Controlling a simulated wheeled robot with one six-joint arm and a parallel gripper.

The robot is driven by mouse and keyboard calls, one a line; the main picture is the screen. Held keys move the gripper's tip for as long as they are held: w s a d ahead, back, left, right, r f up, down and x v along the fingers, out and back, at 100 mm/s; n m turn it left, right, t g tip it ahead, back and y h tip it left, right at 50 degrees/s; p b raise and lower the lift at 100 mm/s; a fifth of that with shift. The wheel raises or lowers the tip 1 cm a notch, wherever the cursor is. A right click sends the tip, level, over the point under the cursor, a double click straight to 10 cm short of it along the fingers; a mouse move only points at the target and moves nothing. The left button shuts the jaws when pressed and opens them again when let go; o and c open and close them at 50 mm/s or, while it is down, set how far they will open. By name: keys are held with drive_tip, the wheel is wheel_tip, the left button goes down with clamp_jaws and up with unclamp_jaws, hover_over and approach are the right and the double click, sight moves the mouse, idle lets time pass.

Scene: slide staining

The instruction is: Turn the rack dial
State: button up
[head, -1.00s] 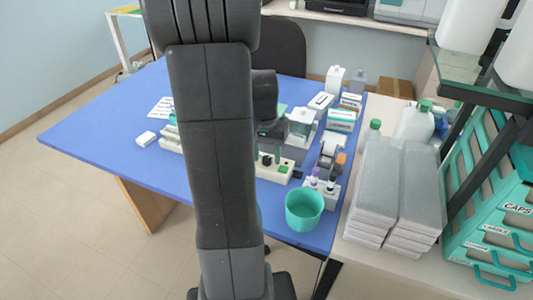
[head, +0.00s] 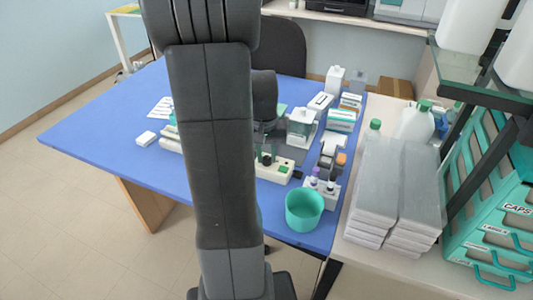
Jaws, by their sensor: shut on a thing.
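A white base block (head: 274,169) with dark knobs and a green button stands on the blue table, just right of my arm. The rack dial appears to be one of its dark knobs (head: 267,160); its left side is hidden behind my arm. My gripper (head: 264,153) reaches down to this block and is mostly hidden by my own arm. It is shut on what seems to be the dial; the contact itself is too small and covered to see clearly.
A teal cup (head: 305,209) stands at the table's near right edge, by a small white holder with vials (head: 323,188). A clear-walled container (head: 301,127) and boxes (head: 341,120) stand behind. Stacked grey trays (head: 390,190) are right.

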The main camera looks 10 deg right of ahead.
drive_tip(key=n, duration=0.4)
drive_tip(key=shift+n, duration=0.3)
drive_tip(key=n, duration=0.4)
drive_tip(key=shift+n+t, duration=0.3)
drive_tip(key=n, duration=0.4)
drive_tip(key=shift+n+p, duration=0.3)
drive_tip(key=shift+p, duration=0.05)
drive_tip(key=shift+n, duration=1.6)
drive_tip(key=o, duration=1)
